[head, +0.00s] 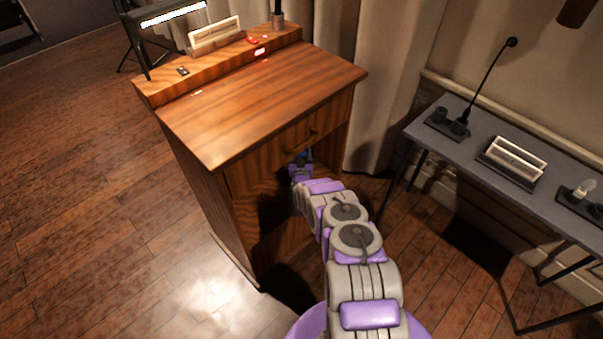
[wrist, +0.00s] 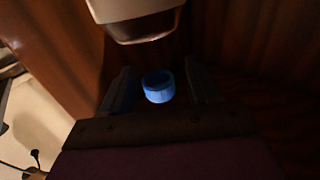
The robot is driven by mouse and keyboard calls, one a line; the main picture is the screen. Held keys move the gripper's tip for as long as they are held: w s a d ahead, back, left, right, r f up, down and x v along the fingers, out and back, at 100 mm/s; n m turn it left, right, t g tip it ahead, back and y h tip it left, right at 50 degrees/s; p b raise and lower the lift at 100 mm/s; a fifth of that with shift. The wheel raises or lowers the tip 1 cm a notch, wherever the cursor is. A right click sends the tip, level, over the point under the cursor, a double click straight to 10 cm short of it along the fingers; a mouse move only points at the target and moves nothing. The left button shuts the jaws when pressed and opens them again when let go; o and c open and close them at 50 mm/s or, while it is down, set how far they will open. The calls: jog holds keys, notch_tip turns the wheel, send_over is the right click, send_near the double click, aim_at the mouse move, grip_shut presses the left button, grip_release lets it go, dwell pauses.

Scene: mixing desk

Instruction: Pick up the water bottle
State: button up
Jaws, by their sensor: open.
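A blue bottle cap (wrist: 158,88) shows in the dark between my two fingers in the wrist view, with a gap on each side. The bottle's body below it is hidden or too dark to make out. My gripper (wrist: 160,76) is open around the cap and holds nothing. A small blue patch shows there, too small to identify for sure.
A grey side table (head: 455,140) with a microphone and small items stands at right. Wooden floor (head: 90,190) is clear at left.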

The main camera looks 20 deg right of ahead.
jog(key=shift+w, duration=0.1)
jog(key=shift+d, duration=0.25)
jog(key=c, duration=0.5)
jog(key=shift+a, duration=0.15)
grip_shut()
dwell(0.5)
